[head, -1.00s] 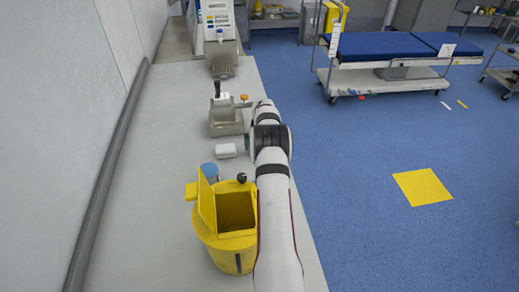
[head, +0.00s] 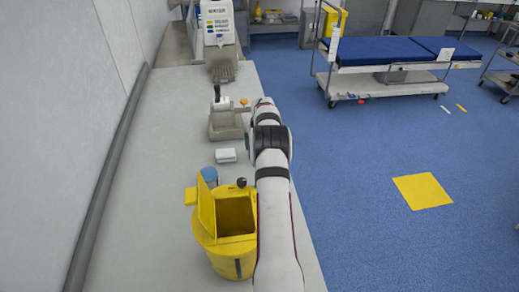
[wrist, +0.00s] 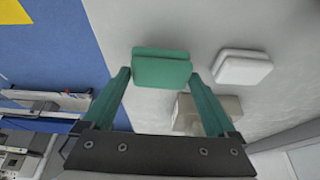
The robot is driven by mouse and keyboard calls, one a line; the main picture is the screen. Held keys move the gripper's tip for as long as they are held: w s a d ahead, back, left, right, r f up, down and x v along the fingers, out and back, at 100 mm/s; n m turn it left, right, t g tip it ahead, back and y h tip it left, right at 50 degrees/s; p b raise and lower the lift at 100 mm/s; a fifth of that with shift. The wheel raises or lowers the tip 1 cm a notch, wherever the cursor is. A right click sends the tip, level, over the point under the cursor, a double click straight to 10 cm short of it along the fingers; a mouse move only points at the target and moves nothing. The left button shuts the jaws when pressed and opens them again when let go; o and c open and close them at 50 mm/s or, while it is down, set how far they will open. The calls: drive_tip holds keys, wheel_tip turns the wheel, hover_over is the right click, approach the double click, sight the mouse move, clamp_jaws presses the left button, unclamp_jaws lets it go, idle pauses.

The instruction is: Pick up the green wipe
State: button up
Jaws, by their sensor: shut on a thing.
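The green wipe (wrist: 162,69) is a flat, rounded pad in the wrist view. My gripper (wrist: 159,77) has its two green fingers on either side of the wipe, shut on it near the fingertips. The wipe sits over the pale grey table top; I cannot tell whether it touches the table.
A white pad (wrist: 243,66) lies beside the wipe; it also shows in the head view (head: 225,156). The table's right edge drops to blue floor.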

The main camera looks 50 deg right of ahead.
wheel_tip(320, 180, up, 2)
drive_tip(key=shift+r, duration=0.1)
drive_tip(key=s+d+r, duration=0.1)
drive_tip(key=s+r, duration=0.5)
drive_tip(key=s, duration=0.5)
drive_tip(key=shift+s+d+r, duration=0.25)
drive_tip(key=shift+s+r, duration=0.05)
drive_tip(key=o, duration=0.7)
drive_tip(key=c, duration=0.6)
drive_tip(key=w+a+r+n+t+y, duration=0.1)
drive_tip(key=w+a+n+y, duration=0.1)
drive_tip(key=w+a+n, duration=0.55)
drive_tip(key=w+a+r+n+y, duration=0.1)
drive_tip(key=w+a+n, duration=0.1)
drive_tip(key=w+a, duration=1)
drive_tip(key=shift+m, duration=0.25)
drive_tip(key=shift+s+a+f, duration=0.4)
drive_tip(key=shift+s+f, duration=0.15)
drive_tip(key=shift+f, duration=0.35)
drive_tip(key=shift+s+a+f, duration=0.4)
drive_tip(key=shift+s+f, duration=0.15)
drive_tip(key=shift+f, duration=0.3)
drive_tip(key=shift+s+a+f, duration=0.4)
drive_tip(key=shift+s+f, duration=0.15)
drive_tip(key=shift+f, duration=0.35)
